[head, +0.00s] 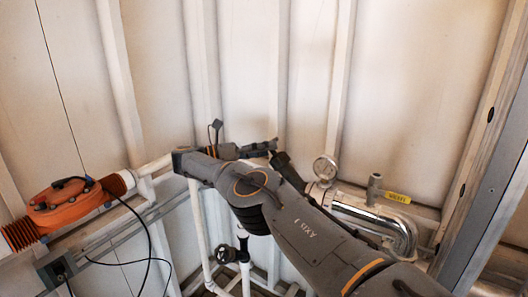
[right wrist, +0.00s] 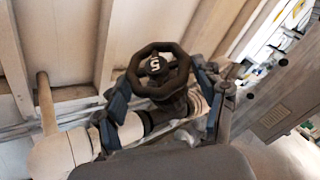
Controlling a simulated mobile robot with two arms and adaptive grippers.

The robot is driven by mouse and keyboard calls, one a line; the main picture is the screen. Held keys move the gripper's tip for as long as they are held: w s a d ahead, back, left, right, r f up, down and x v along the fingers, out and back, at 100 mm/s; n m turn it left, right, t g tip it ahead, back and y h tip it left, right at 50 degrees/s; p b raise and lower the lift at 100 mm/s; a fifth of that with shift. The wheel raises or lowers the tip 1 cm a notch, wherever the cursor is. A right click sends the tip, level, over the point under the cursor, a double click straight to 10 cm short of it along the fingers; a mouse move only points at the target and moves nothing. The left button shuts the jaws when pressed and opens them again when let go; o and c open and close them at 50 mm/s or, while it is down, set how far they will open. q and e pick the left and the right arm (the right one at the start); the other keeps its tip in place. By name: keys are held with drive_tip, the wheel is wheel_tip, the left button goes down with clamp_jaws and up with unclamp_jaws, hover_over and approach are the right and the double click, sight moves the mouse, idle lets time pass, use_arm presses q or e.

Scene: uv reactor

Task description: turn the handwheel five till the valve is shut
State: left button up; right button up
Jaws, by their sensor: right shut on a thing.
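Handwheel five (right wrist: 158,70) is a dark, many-sided wheel with a white 5 on its hub. In the right wrist view it sits between the two fingers of my right gripper (right wrist: 161,78), which is shut on its rim. In the head view my right gripper (head: 262,148) is near the back wall, left of the pressure gauge. My own arm covers part of the pipework there, and I cannot clearly make out wheel five in that view. My left gripper is not in view.
A round pressure gauge (head: 325,168) and a shiny bent pipe (head: 393,227) with a yellow tag (head: 397,197) are right of my arm. An orange unit (head: 65,205) with black cables is at left. Another dark handwheel (head: 227,254) is lower down.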

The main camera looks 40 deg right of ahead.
drive_tip(key=o, duration=1.1)
drive_tip(key=shift+r, duration=0.15)
wheel_tip(320, 180, up, 9)
drive_tip(key=shift+a+f, duration=0.1)
drive_tip(key=shift+r, duration=0.45)
